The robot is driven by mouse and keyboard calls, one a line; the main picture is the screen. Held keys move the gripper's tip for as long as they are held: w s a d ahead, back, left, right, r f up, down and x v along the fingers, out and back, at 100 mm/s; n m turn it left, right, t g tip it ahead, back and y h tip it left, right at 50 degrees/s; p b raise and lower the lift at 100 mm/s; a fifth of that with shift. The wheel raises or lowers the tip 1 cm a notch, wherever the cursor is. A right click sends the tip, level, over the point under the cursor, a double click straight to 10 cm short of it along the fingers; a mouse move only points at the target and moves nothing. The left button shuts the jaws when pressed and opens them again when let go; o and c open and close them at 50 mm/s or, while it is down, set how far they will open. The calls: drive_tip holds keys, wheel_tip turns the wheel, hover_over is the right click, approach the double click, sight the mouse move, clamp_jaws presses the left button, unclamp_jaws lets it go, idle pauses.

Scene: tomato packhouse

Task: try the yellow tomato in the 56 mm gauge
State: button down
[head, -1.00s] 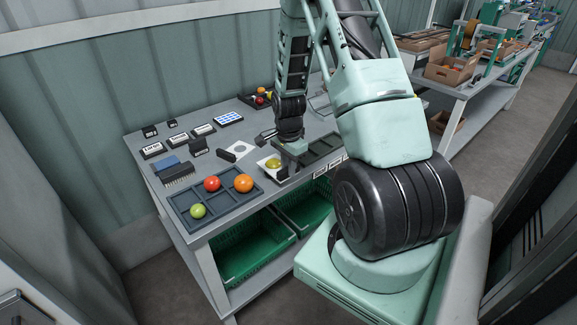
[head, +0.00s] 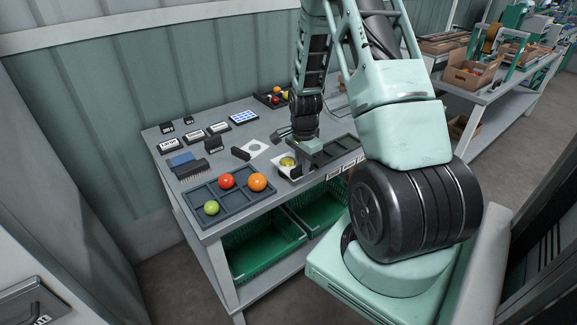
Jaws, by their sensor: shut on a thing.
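The yellow tomato (head: 287,162) shows at the front edge of the bench, within the outline of a white square plate (head: 280,170). My gripper (head: 296,160) is low over the bench at the tomato's right side and is shut on it. The fingertips are small and partly hidden, so I cannot tell how deep the tomato sits in the plate. A second white plate with a round hole (head: 254,148) lies empty just behind and left, with a black block (head: 240,153) beside it. I cannot read which plate is the 56 mm gauge.
A dark divided tray (head: 231,209) at the front left holds a green (head: 211,207), a red (head: 226,181) and an orange tomato (head: 257,182). An empty dark tray (head: 340,147) lies right of my gripper. Small labelled blocks stand at the back left. Green crates (head: 262,245) sit below.

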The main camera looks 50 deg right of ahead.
drive_tip(key=shift+r+p, duration=2.3)
drive_tip(key=shift+r, duration=0.7)
drive_tip(key=shift+s, duration=0.1)
